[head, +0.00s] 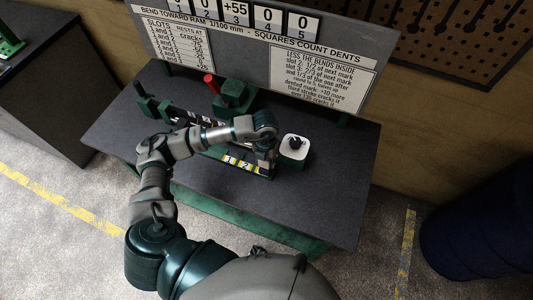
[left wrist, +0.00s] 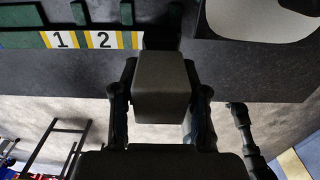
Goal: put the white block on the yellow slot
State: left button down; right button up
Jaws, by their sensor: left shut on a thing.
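My left gripper (head: 266,155) is at the right end of the low green fixture on the bench. In the left wrist view the left gripper (left wrist: 160,95) is shut on a block (left wrist: 162,85), which looks plain grey in shadow, so its white colour is not clear. The strip with yellow-edged slot labels (head: 238,163) runs along the fixture's front; labels 1 and 2 (left wrist: 102,40) also show in the left wrist view, left of the block. The block appears apart from the strip. My arm hides part of the fixture. My right gripper is not in view.
A white rounded plate with a black knob on a green base (head: 294,147) stands close right of the gripper. A red-handled part (head: 210,84) and a green block (head: 235,95) stand behind. A sign board (head: 255,45) rises at the back. The bench's right side is clear.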

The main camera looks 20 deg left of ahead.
pick_arm(q)
jog(key=shift+w+a+f+p, duration=0.15)
jog(key=shift+w+a+f, duration=0.15)
jog(key=shift+w+f, duration=0.35)
jog(key=shift+w+a+f+p, duration=0.15)
jog(key=shift+w+a+f, duration=0.1)
jog(key=shift+w+f, duration=0.45)
jog(key=shift+w+a+f+p, duration=0.15)
jog(key=shift+w+a+f, duration=0.15)
jog(key=shift+w+f, duration=0.35)
jog(key=c, duration=0.6)
grip_release()
notch_tip(320, 180, up, 12)
jog(key=shift+r+b, duration=0.1)
jog(key=shift+b, duration=0.4)
